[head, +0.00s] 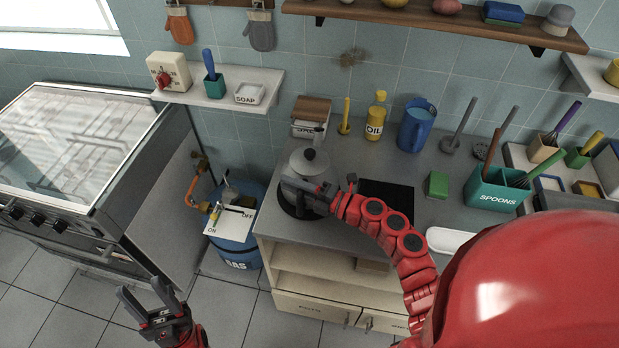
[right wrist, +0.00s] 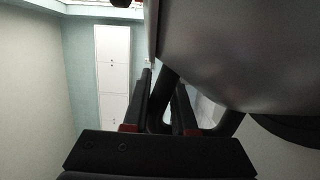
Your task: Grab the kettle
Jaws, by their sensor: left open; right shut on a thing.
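The kettle (head: 310,161) is grey metal with a dark lid knob. It stands on a round black base at the left end of the counter. My right gripper (head: 312,190) reaches it from the right and covers its front lower part. In the right wrist view the kettle's metal body (right wrist: 245,50) fills the upper right. There the fingers of my right gripper (right wrist: 166,105) are shut on the kettle's dark handle (right wrist: 163,92). My left gripper (head: 150,302) is open and empty, low over the tiled floor at the left.
A blue gas bottle (head: 238,250) stands left of the counter, beside the stove (head: 75,165). A green spoons box (head: 497,192) stands to the right.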

